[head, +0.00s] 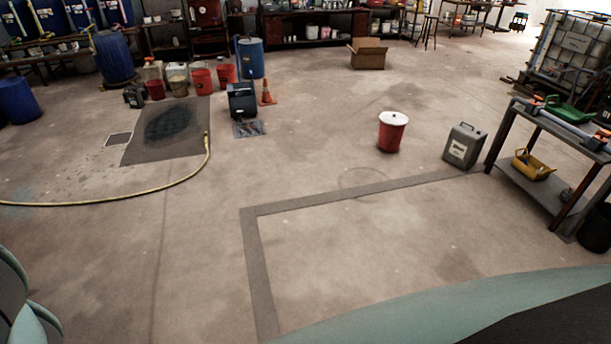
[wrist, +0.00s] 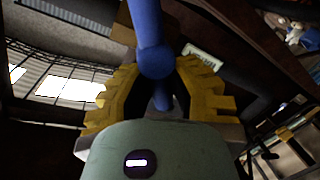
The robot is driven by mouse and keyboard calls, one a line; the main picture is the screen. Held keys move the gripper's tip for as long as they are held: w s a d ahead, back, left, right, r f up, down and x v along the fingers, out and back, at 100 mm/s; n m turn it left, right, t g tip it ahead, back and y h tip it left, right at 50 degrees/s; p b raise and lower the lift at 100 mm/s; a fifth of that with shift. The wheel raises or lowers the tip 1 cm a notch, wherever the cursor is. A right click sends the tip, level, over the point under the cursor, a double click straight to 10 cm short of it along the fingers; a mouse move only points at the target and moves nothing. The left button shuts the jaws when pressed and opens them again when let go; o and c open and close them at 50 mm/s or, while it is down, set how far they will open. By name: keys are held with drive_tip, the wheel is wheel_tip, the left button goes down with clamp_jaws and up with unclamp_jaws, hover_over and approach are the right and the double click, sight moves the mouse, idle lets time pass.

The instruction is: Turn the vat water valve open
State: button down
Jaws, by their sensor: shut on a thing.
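A blue rod-like handle with a rounded joint (wrist: 147,28), probably the water valve's handle, runs down from the top of the wrist view. My gripper (wrist: 157,75) has its yellow ridged fingers on both sides of the handle's lower end and is shut on it. The valve body and the vat cannot be made out in the wrist view. The head view does not show my gripper or this handle.
In the head view, a workbench (head: 553,132) stands at the right. A red bucket with a white lid (head: 392,131) and a grey canister (head: 464,145) stand near it. A yellow hose (head: 120,201) lies at the left. The middle floor is clear.

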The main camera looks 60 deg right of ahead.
drive_tip(key=n, duration=0.1)
drive_tip(key=n+b, duration=0.1)
drive_tip(key=n, duration=0.1)
drive_tip(key=f+n+h, duration=0.1)
drive_tip(key=shift+s+a+n+t+b, duration=0.3)
drive_tip(key=shift+s+n+b, duration=0.05)
drive_tip(key=shift+n+b, duration=0.05)
drive_tip(key=n+b, duration=0.1)
drive_tip(key=n, duration=0.1)
drive_tip(key=f+n, duration=0.1)
drive_tip(key=shift+n+t+h+b, duration=0.4)
drive_tip(key=c, duration=0.9)
unclamp_jaws()
drive_tip(key=shift+s+d, duration=0.1)
drive_tip(key=v, duration=1.1)
drive_tip(key=shift+s+d+r, duration=0.2)
drive_tip(key=shift+s+d, duration=0.05)
